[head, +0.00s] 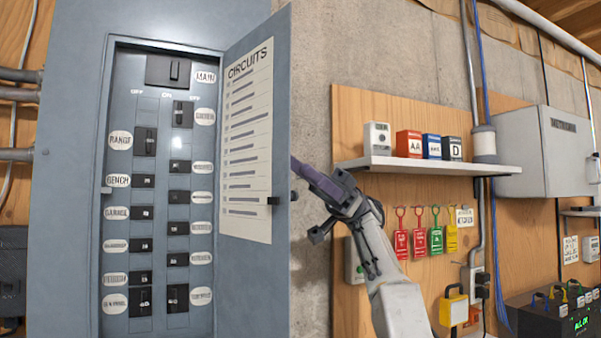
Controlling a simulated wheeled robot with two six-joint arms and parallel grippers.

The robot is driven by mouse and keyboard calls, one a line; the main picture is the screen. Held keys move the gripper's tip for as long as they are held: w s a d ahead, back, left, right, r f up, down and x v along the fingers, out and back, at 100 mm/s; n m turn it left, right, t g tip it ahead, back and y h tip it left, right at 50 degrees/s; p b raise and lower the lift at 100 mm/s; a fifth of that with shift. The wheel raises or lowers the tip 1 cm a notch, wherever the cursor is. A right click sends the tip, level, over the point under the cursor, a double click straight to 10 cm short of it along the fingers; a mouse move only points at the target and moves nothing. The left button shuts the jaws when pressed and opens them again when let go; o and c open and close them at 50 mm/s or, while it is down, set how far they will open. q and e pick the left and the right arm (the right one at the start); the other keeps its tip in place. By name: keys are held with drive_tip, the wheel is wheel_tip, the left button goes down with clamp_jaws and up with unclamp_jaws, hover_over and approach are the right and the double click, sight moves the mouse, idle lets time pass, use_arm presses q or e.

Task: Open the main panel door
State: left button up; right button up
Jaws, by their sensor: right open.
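The grey main panel (75,180) fills the left of the head view, with rows of black breakers (145,142) inside. Its door (255,252) stands open, swung out on the right side of the opening, and its inner face carries a "CIRCUITS" sheet (250,145). A dark latch (272,201) is on the door near its free edge, with a small knob (293,196) at that edge. My right gripper (304,198) is open just right of the door's free edge, with nothing seen between its fingers. Whether a finger touches the door cannot be told. My left gripper is not in view.
A white shelf (430,165) with small boxes is on the plywood board at right, with coloured tags (436,238) hanging below. A grey box (545,150) is farther right. Bare concrete wall (312,60) shows beside the door.

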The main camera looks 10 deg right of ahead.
drive_tip(key=s+d+r+p, duration=0.1)
drive_tip(key=s+d+r, duration=0.5)
drive_tip(key=s+d, duration=0.1)
drive_tip(key=shift+s+d+r, duration=0.2)
drive_tip(key=shift+s+d, duration=0.05)
drive_tip(key=shift+d, duration=0.5)
